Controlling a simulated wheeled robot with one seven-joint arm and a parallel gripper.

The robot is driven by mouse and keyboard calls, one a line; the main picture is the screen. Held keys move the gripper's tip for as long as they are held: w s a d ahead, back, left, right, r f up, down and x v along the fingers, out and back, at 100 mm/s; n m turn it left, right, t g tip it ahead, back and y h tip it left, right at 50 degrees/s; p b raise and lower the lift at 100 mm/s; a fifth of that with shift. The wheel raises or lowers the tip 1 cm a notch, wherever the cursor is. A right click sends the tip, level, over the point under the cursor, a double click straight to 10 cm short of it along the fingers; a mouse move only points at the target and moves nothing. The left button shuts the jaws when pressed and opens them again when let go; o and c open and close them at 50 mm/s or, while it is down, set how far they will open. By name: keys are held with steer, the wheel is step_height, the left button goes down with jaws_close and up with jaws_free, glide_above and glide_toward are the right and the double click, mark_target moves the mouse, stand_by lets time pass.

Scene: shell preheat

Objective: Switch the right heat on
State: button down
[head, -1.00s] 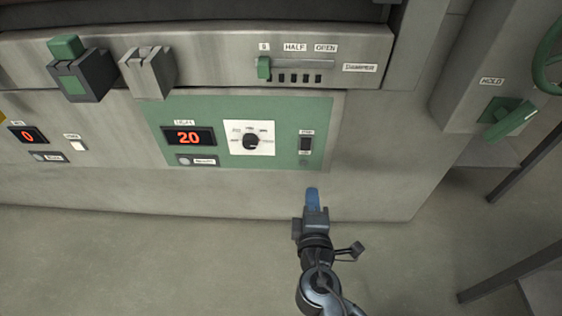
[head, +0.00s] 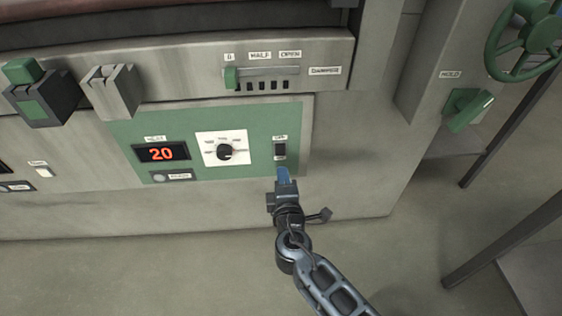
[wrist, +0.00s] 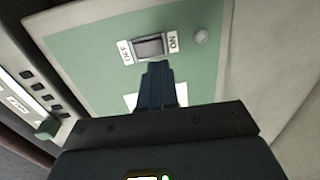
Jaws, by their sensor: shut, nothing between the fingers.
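The dark rocker switch (head: 280,150) sits at the right end of the green heat panel (head: 125,130). In the wrist view the switch (wrist: 148,47) lies between an OFF label and an ON label (wrist: 173,42); which way it is tipped I cannot tell. My gripper (head: 283,175) is shut and empty, its blue fingers just below the switch in the head view. In the wrist view the fingertips (wrist: 157,66) are close under the switch, and contact is unclear. The panel's red display (head: 162,152) reads 20.
A dial (head: 225,152) is left of the switch. A pale round lamp (wrist: 200,37) is beside the ON label. Above is the damper slider (head: 232,78); to the right are a green hold handle (head: 468,108) and a handwheel (head: 522,40). Floor in front is clear.

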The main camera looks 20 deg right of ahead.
mark_target(280, 156)
steer(key=x, duration=0.6)
steer(key=shift+s, duration=0.1)
steer(key=shift+f+b, duration=0.15)
steer(key=shift+b, duration=0.2)
